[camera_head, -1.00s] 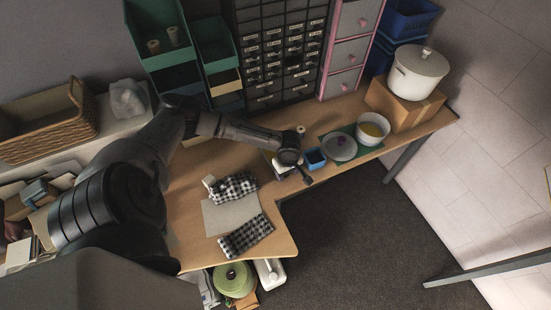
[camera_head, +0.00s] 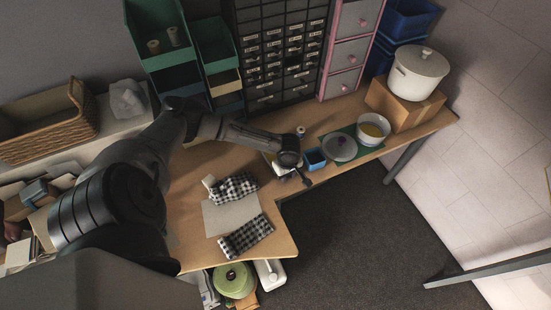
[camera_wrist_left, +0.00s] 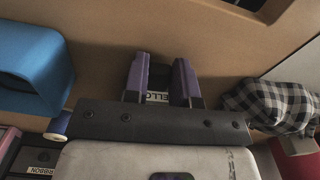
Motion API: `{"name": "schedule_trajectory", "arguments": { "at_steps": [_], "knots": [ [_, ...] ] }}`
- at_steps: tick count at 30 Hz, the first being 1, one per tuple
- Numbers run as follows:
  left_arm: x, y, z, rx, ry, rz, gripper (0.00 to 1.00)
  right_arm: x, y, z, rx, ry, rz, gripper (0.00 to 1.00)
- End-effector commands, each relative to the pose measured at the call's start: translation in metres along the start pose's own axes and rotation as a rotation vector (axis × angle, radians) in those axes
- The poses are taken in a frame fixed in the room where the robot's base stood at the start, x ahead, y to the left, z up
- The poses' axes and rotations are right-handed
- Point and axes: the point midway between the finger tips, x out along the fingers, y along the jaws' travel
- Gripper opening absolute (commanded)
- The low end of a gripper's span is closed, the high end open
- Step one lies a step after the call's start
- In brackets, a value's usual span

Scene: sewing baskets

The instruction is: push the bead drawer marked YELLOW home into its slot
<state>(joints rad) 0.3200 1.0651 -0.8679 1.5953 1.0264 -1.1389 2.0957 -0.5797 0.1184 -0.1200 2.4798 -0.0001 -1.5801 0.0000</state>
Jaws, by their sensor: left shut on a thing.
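My left gripper (camera_head: 304,181) reaches over the desk's right part, beside a small blue bin. In the left wrist view its purple-sided fingers (camera_wrist_left: 160,80) are shut on a small part with a white label reading "ELLO" (camera_wrist_left: 157,97), the YELLOW drawer. Most of the drawer is hidden by the gripper, and I cannot make it out in the head view. The dark drawer cabinet (camera_head: 270,75) stands at the back of the desk with rows of labelled drawers. One opening (camera_head: 292,59) in it looks darker than its neighbours. My right gripper is not in view.
Checkered cloths (camera_head: 246,235) and a grey sheet lie at the front. A spool (camera_head: 300,130) stands before the cabinet.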

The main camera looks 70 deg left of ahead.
Motion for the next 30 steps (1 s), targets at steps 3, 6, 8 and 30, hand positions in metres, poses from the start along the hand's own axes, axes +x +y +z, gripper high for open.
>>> {"name": "schedule_trajectory", "arguments": {
  "at_steps": [3,6,8,30],
  "knots": [
    [0.0,0.0,0.0,0.0,0.0,0.0,0.0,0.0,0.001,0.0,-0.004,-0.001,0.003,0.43],
    [0.0,0.0,0.0,0.0,0.001,0.0,0.0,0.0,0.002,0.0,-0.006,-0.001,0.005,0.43],
    [0.0,0.0,0.0,0.0,0.001,0.0,0.0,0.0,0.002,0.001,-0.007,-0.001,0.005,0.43],
    [-0.032,0.001,-0.001,-0.001,0.001,0.001,0.0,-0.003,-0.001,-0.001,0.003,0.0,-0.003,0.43]
  ]
}}
